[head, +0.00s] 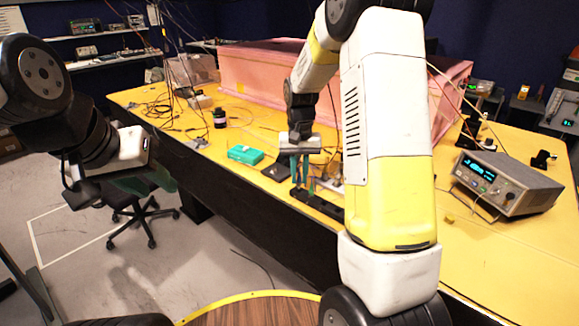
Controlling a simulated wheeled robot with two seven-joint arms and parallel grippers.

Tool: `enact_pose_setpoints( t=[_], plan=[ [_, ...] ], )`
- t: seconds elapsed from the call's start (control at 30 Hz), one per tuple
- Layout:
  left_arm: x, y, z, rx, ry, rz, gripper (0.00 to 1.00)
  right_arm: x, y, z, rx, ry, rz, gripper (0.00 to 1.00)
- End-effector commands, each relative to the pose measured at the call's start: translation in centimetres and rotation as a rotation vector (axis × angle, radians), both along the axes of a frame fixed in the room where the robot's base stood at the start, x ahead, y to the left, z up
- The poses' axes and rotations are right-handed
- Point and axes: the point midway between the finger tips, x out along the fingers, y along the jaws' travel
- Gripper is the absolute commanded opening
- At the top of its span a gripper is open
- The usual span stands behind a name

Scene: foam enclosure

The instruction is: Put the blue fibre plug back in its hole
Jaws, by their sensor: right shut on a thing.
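My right gripper (300,181) hangs over the table with its narrow teal fingers pointing down. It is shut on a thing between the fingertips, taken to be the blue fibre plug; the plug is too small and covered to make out. The fingertips are just above or beside the far end of a black rail (322,206) with small metal parts on it. I cannot tell contact, and no hole can be made out. My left gripper (147,187) is off the table at the left, over the floor; its greenish fingers look apart and empty.
A teal box (245,154) and a dark flat piece (276,171) lie left of my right gripper. A pink foam enclosure (262,72) stands behind. A grey instrument (506,183) is at the right. Cables lie on the yellow table (480,250). My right arm hides the middle.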

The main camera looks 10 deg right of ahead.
Motion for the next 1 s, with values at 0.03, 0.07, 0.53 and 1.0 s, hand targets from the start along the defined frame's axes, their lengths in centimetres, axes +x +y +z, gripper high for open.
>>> enact_pose_setpoints(
  t=[0.03, 0.07, 0.53, 1.0],
  plan=[
    [0.0, 0.0, 0.0, 0.000, 0.000, 0.000, 0.36, 0.0, 0.0, -0.1, 0.000, 0.001, 0.000, 0.00],
    [0.0, 0.0, 0.0, 0.000, 0.000, 0.000, 0.36, 0.0, 0.0, -0.2, 0.000, 0.001, 0.000, 0.00],
    [0.0, 0.0, 0.0, 0.000, 0.000, 0.000, 0.36, 0.0, 0.0, -1.1, 0.000, 0.000, 0.000, 0.00],
    [0.0, 0.0, 0.0, 0.000, 0.000, 0.000, 0.36, 0.0, 0.0, -2.1, 0.000, 0.000, 0.000, 0.00]
  ],
)
